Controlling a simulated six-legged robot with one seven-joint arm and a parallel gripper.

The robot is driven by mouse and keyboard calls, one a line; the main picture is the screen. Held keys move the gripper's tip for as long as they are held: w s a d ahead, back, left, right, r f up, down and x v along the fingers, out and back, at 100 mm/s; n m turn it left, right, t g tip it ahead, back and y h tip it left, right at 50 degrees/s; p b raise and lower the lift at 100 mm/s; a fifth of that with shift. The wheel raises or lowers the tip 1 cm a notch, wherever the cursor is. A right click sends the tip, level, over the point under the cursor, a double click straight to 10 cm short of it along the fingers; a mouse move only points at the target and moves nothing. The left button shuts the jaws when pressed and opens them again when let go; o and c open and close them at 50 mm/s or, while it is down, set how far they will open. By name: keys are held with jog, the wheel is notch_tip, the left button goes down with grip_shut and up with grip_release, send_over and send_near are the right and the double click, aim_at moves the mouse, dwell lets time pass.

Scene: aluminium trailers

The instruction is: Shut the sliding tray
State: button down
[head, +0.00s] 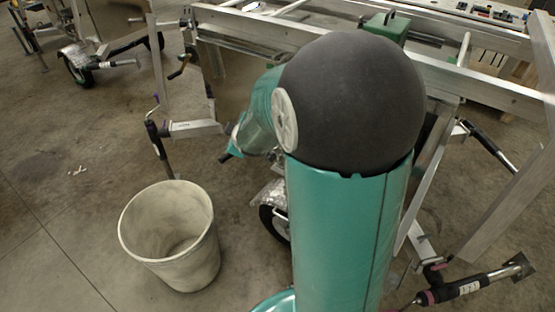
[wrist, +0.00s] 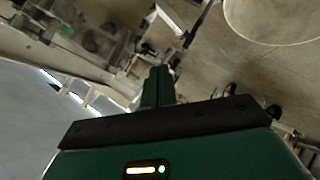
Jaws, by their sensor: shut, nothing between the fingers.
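My gripper (head: 226,157) is left of my dark round arm joint in the head view, its fingers small and dark. In the wrist view my gripper (wrist: 158,86) shows its two fingers together, with nothing visible between them. An aluminium trailer frame (head: 245,22) runs across the top of the head view, behind my arm. I cannot pick out a sliding tray for certain in either view; my arm hides part of the trailer.
A pale open bin (head: 172,232) stands on the floor at the lower left; its rim shows in the wrist view (wrist: 280,40). A green box (head: 386,27) sits on the trailer. Another trailer wheel (head: 76,66) is at the far left. Floor left of the bin is mostly clear.

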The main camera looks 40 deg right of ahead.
jog(key=w+d+f+n+t+h, duration=0.1)
jog(key=d+f+n+t, duration=0.15)
jog(key=d+f, duration=0.55)
jog(key=w+d+f+n+t, duration=0.1)
jog(key=d+f+n+t, duration=0.2)
jog(key=f, duration=0.9)
jog(key=s+d+f+n+t+h, duration=0.2)
jog(key=s+f+n+h, duration=0.15)
jog(key=s+f, duration=1.05)
jog(key=shift+m+h, duration=0.5)
jog(key=shift+h, duration=0.05)
jog(key=x, duration=0.4)
jog(key=d+x, duration=0.1)
jog(key=x, duration=0.3)
jog(key=s+d+x, duration=0.1)
jog(key=x, duration=0.3)
jog(key=shift+d+r, duration=0.15)
jog(key=shift+r, duration=0.2)
jog(key=shift+d, duration=0.25)
